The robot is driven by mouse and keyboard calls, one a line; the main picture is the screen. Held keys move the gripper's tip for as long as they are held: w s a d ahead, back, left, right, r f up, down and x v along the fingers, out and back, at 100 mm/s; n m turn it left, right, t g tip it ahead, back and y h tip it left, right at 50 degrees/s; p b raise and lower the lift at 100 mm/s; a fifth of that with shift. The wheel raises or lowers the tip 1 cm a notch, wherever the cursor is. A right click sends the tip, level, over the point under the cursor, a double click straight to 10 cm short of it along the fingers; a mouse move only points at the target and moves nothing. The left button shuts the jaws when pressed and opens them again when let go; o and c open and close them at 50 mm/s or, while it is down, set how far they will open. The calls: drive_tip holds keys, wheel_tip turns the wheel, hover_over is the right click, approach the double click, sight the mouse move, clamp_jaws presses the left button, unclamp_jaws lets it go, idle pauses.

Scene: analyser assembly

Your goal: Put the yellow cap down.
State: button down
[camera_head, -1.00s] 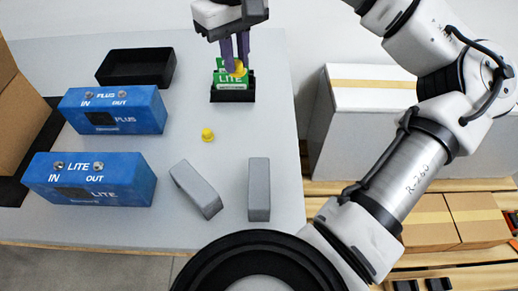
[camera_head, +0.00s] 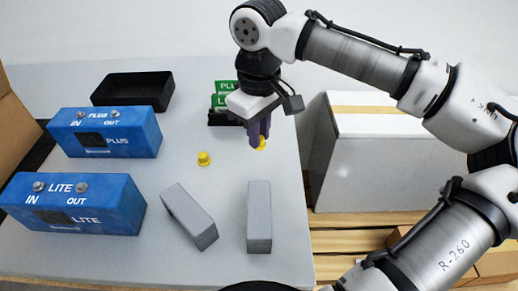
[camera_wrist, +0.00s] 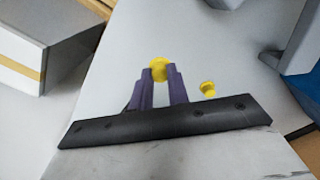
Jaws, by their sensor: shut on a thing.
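My gripper (camera_head: 258,141) is shut on a yellow cap (camera_head: 263,144), low over the grey table in front of and to the right of the green card holder. In the wrist view the purple fingers (camera_wrist: 159,78) hold the cap (camera_wrist: 158,66) between their tips. I cannot tell whether the cap touches the table. A second yellow cap (camera_head: 204,158) sits on the table to the left of the gripper; it also shows in the wrist view (camera_wrist: 208,90), right of the fingers.
Green PLUS and LITE cards (camera_head: 222,98) stand in a black holder behind the gripper. Blue PLUS (camera_head: 105,133) and LITE (camera_head: 72,203) boxes are at left, with a black tray (camera_head: 133,90) behind. Two grey blocks (camera_head: 259,217) (camera_head: 189,216) lie in front. Bare table surrounds the held cap.

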sight(259, 162)
drive_tip(key=shift+f, duration=2.45)
drive_tip(key=shift+f, duration=0.1)
drive_tip(key=c, duration=1.3)
unclamp_jaws()
drive_tip(key=shift+c, duration=0.2)
wheel_tip(259, 162, up, 12)
drive_tip(key=shift+r+p, duration=0.15)
drive_tip(key=shift+p, duration=0.25)
